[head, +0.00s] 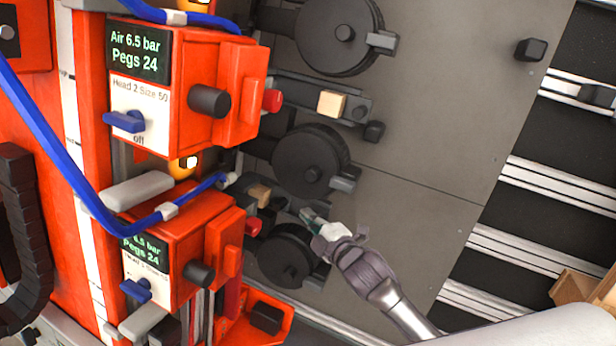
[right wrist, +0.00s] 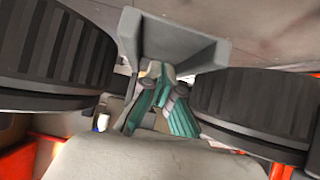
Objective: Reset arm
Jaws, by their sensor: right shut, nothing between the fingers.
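My right gripper (head: 308,216) is at the lower machine head, between two black round drums. Its teal fingers are closed together with nothing between them. In the right wrist view, the fingertips (right wrist: 160,72) are at a grey angled bracket (right wrist: 172,38), between the ribbed drums; whether they touch it I cannot tell. In the head view, the middle drum (head: 300,150) is above the gripper and the lower drum (head: 285,265) is below-left of it. I cannot tell which part is the arm named in the task. My left gripper is not in view.
The upper orange control box (head: 225,75) and lower orange control box (head: 215,225) stand left of the drums, with knobs and blue switches. A blue hose (head: 60,150) crosses the left. The grey plate (head: 440,120) is largely clear. Wooden blocks (head: 331,104) sit near the drums.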

